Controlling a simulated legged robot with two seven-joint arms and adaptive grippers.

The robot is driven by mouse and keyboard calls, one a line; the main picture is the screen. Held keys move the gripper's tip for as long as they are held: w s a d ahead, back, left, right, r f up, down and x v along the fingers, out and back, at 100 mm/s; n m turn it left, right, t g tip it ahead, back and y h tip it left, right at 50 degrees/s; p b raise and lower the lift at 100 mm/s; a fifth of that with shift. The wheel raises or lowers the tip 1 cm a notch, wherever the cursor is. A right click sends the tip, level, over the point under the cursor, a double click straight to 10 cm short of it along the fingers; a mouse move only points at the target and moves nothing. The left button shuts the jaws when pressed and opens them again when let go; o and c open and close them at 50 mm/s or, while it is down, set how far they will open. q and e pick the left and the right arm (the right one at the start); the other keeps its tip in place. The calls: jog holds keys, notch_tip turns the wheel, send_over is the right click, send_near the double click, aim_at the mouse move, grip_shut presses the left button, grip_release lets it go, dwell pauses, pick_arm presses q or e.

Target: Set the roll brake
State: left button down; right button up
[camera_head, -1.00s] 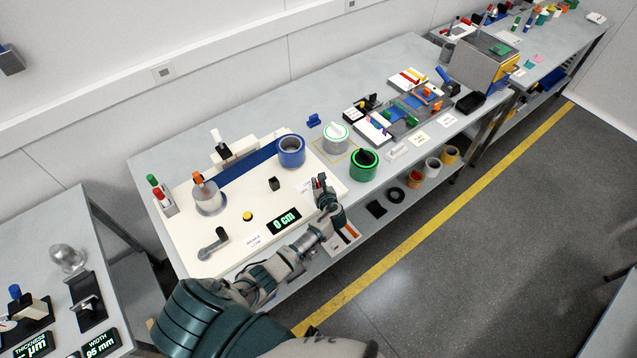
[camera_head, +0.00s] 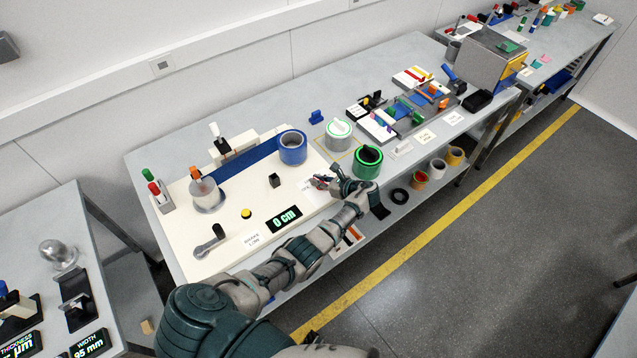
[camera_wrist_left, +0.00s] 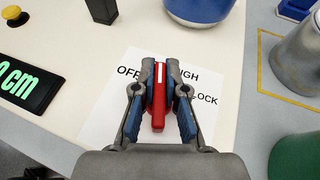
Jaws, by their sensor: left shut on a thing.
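The roll brake is a red lever (camera_wrist_left: 158,108) with a white stripe, on a white label plate (camera_wrist_left: 100,122) reading OFF, HIGH and LOCK; the rest of its lettering is hidden behind my fingers. My left gripper (camera_wrist_left: 160,85) is shut on the red lever, with one finger on each side. In the head view my left gripper (camera_head: 322,183) is at the right end of the cream machine board, and the lever is mostly hidden there. The blue roll (camera_head: 292,148) stands just behind it. My right gripper is not in view.
A display reading 0 cm (camera_head: 284,219) and a yellow button (camera_head: 246,213) lie left of the gripper. A crank (camera_head: 209,243) sits at the board's front left.

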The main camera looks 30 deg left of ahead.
pick_arm(q)
jog(key=shift+g, duration=0.3)
jog(key=c, duration=1.2)
grip_release()
jog(key=shift+d, duration=0.1)
jog(key=v, duration=1.2)
jog(key=shift+f, duration=0.1)
